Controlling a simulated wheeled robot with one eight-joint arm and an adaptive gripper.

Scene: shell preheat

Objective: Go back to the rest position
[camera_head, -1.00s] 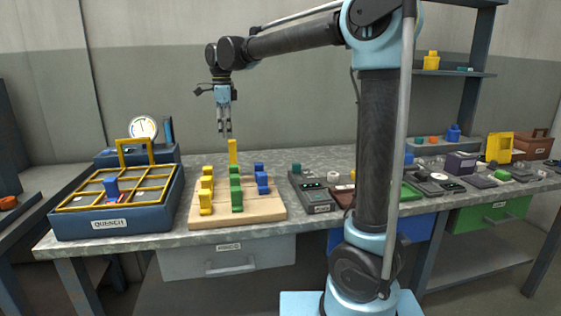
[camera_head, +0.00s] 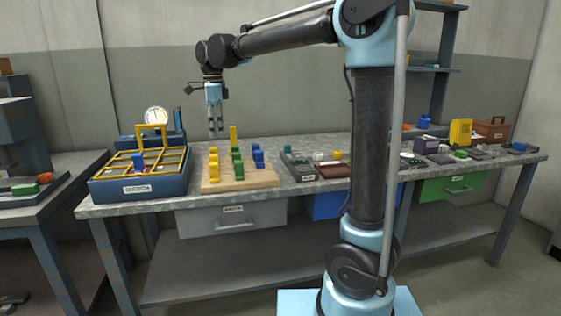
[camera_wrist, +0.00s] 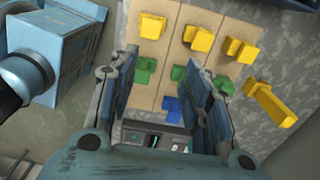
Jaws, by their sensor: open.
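My gripper (camera_head: 215,127) hangs in the air above the workbench (camera_head: 310,140), fingers pointing down, open and empty. In the wrist view its two fingers (camera_wrist: 165,100) stand apart, with the board and its blocks seen well below them. My arm reaches up and to the left from my base. A separate tall yellow piece (camera_head: 233,137) stands behind the board. Nothing touches the gripper.
The blue quench box (camera_head: 140,189) with a yellow grid stands at the left, a gauge (camera_head: 156,117) behind it. A dark device (camera_head: 299,167) sits right of the board. Small items and a yellow bin (camera_head: 460,132) fill the right side. The air around the gripper is clear.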

